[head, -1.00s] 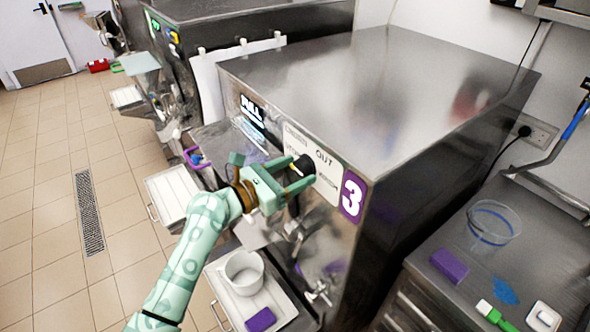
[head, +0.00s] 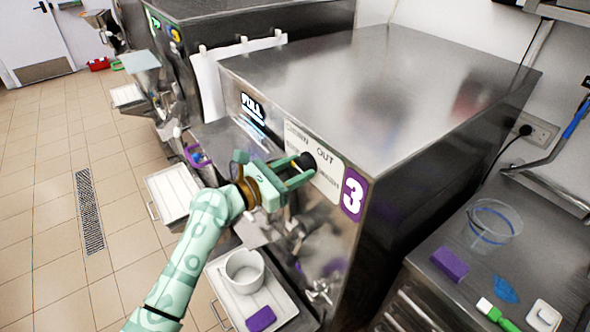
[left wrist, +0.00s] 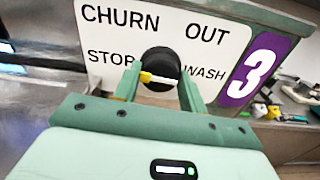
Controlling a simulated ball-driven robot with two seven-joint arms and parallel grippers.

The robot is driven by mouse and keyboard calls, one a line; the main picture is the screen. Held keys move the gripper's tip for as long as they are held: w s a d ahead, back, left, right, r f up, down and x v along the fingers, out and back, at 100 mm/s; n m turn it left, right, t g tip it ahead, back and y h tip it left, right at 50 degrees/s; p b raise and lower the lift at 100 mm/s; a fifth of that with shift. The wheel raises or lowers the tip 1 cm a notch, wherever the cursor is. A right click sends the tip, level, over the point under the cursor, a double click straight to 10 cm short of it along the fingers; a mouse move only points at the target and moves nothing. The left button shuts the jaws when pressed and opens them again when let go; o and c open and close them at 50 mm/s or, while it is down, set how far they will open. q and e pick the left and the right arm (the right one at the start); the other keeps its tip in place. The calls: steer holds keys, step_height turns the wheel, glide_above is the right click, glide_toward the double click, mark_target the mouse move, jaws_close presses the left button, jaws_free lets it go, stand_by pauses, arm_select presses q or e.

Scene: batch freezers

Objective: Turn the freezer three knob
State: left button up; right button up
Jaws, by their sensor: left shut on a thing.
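The black knob (left wrist: 160,64) of freezer three sits in the middle of a white label plate (left wrist: 112,40) that reads CHURN, OUT, STOP and WASH. Its yellow-white pointer is close to level in the left wrist view. My left gripper (left wrist: 160,78) is shut on the knob, one green finger at each side. In the head view the left gripper (head: 294,172) is at the front panel, and part of the knob (head: 304,161) shows between the fingers. The purple number 3 sign (head: 352,195) is right of the plate. My right gripper is not in view.
Freezer three (head: 390,85) has a bare steel top. Below the knob, a tray (head: 222,297) holds a white tub (head: 245,270) and a purple sponge (head: 261,319). A counter at right carries a clear jug (head: 493,228) and another purple sponge (head: 450,264).

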arm_select(q)
steer(key=m+b, duration=0.2)
steer(key=m, duration=0.3)
steer(key=m+b, duration=0.2)
steer(key=m, duration=0.2)
steer(key=m+b, duration=0.2)
steer(key=m, duration=0.3)
steer(key=m+b, duration=0.3)
steer(key=m, duration=0.2)
steer(key=m+b, duration=0.1)
steer(key=m, duration=0.4)
steer(key=m+b, duration=0.1)
steer(key=m, duration=0.2)
steer(key=shift+m, duration=0.3)
steer(key=m+b, duration=0.1)
steer(key=m, duration=0.2)
steer(key=shift+m, duration=0.3)
steer(key=m, duration=0.4)
